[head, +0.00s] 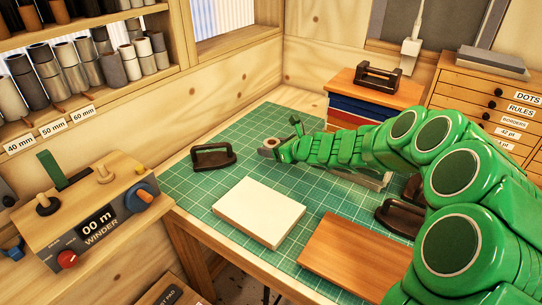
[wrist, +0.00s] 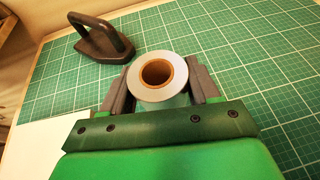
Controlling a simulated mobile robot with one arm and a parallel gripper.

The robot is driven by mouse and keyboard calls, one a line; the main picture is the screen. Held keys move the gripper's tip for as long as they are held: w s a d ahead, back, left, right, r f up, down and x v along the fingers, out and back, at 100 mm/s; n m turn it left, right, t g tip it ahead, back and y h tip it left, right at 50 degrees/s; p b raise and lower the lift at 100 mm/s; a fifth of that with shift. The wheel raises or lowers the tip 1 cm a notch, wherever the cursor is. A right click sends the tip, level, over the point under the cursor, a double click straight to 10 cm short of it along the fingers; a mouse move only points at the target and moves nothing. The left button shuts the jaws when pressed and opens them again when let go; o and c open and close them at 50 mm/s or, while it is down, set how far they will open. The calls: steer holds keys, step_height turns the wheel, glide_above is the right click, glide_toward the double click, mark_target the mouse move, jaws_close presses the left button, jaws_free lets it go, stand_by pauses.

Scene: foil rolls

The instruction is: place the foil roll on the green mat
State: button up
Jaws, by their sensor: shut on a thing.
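The foil roll (wrist: 141,86) is a short silver-white cylinder with a brown cardboard core. In the wrist view its round end faces the camera, between the two grey fingers of my gripper (wrist: 158,80). The fingers are shut on its sides. In the head view the roll (head: 267,149) shows small at the tip of my green arm, over the far middle of the green mat (head: 185,187). The gridded mat (wrist: 245,75) also fills much of the wrist view. I cannot tell whether the roll touches the mat.
A dark handled block (head: 213,157) stands on the mat left of the roll. A white slab (head: 259,211) and a wooden board (head: 355,255) lie nearer. Another dark handled block (head: 396,218) is at right. A winder (head: 98,220) stands at left. Mat around the roll is partly clear.

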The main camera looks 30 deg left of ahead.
mark_target(271, 163)
steer(key=shift+w+a+f, duration=0.25)
steer(key=shift+a+f, duration=0.1)
steer(key=shift+f, duration=1.7)
steer(key=o, duration=1.1)
steer(key=shift+f, duration=0.1)
steer(key=shift+d+r, duration=0.25)
steer(key=v, duration=1.1)
steer(key=shift+d, duration=0.3)
